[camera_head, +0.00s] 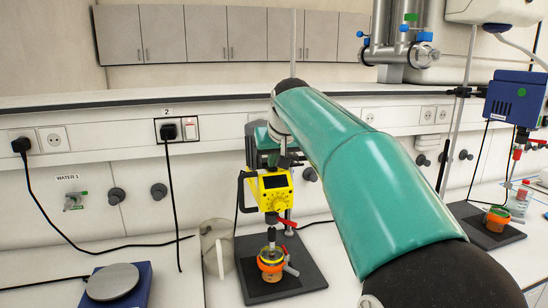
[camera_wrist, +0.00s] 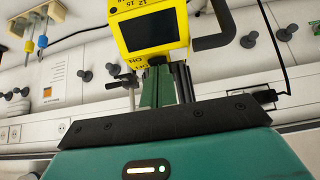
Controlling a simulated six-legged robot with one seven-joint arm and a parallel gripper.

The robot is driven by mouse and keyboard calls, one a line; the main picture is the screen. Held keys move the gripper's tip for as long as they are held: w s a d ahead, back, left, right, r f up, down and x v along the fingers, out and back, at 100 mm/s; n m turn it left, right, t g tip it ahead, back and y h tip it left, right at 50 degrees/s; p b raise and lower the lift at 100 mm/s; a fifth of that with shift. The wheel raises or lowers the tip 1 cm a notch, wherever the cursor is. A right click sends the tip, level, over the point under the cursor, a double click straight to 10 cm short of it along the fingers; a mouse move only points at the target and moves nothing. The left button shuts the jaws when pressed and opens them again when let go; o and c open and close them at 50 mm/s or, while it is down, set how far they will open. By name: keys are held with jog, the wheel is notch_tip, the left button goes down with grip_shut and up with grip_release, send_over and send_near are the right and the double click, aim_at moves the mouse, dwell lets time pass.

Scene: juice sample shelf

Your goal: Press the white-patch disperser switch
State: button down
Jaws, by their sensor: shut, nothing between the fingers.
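A yellow disperser (camera_head: 272,190) with a dark screen and a dial hangs over a black base plate (camera_head: 283,268). It also shows close up in the wrist view (camera_wrist: 130,12), with its dark display and lettering by the lower edge. My gripper (camera_wrist: 160,88) has its green fingers together just below this lower edge, in front of the lettering. I cannot tell whether they touch it. No white patch is clear on this disperser, and its switch is not clearly seen. A blue disperser (camera_head: 513,98) with a green patch stands at the right.
A glass jug (camera_head: 216,248) stands left of the base plate. A blue scale (camera_head: 118,285) is at the front left. An orange-ringed vessel (camera_head: 271,262) sits under the yellow disperser.

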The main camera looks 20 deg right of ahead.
jog(key=shift+s+f, duration=0.15)
jog(key=shift+f, duration=0.15)
jog(key=shift+r, duration=0.1)
jog(key=shift+r, duration=0.75)
